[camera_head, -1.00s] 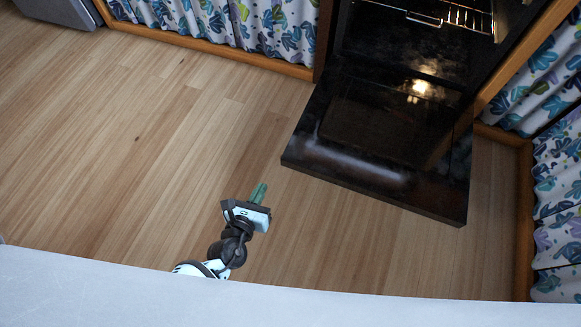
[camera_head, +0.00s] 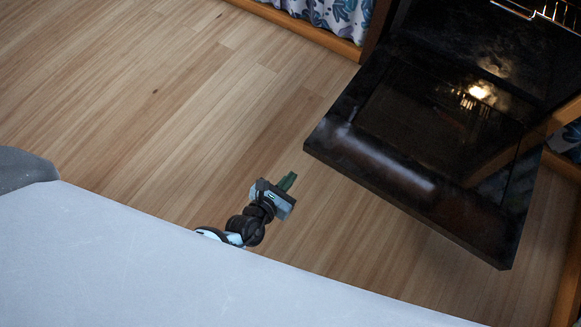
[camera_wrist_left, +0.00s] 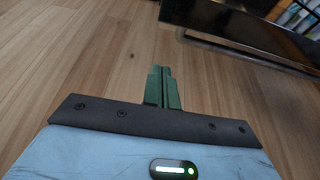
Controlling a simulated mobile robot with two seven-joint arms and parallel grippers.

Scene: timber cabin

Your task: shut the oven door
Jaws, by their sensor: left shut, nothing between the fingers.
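The oven door (camera_head: 415,150) is folded down open, a dark glossy panel in the right half of the head view. The dark oven cavity (camera_head: 475,40) shows behind it, with a lit spot reflected on the door. My left gripper (camera_head: 287,181) is shut and empty, with green fingers, left of the door's outer corner and apart from it. In the left wrist view the shut fingers (camera_wrist_left: 163,88) point ahead over the floor, and the door's edge with a bar-like handle (camera_wrist_left: 245,52) is at upper right. My right gripper is not in view.
Wooden floor (camera_head: 150,110) lies free to the left of the door. Patterned curtains (camera_head: 335,14) on a wooden frame stand left of the oven and at the right edge. A wire rack (camera_head: 535,14) shows inside the oven. A pale surface fills the bottom of the head view.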

